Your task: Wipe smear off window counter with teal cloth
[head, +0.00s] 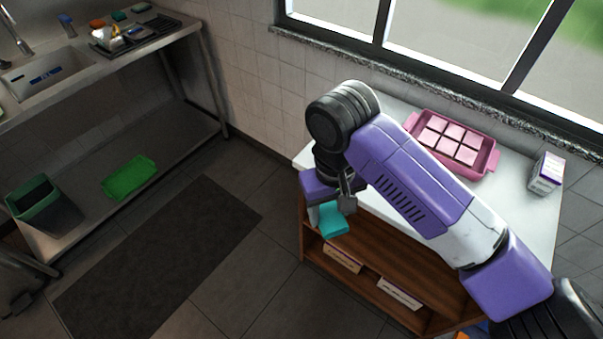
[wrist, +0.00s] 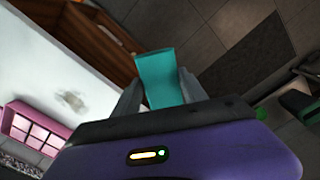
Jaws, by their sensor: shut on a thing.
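The teal cloth (head: 333,220) is held in my gripper (head: 331,200) beyond the left front edge of the white window counter (head: 528,228). In the wrist view the cloth (wrist: 162,78) sits between the two grey fingers of my gripper (wrist: 160,90), which are shut on it. A greyish smear (wrist: 72,100) shows on the white counter top in the wrist view, between the cloth and the pink tray. In the head view my arm covers much of the counter, and the smear does not show.
A pink tray (head: 489,163) with several pink squares stands at the back of the counter, below the window. A small white and purple box (head: 545,173) is at its right. Wooden shelves (head: 375,258) are under the counter. A steel sink bench (head: 85,92) stands at left.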

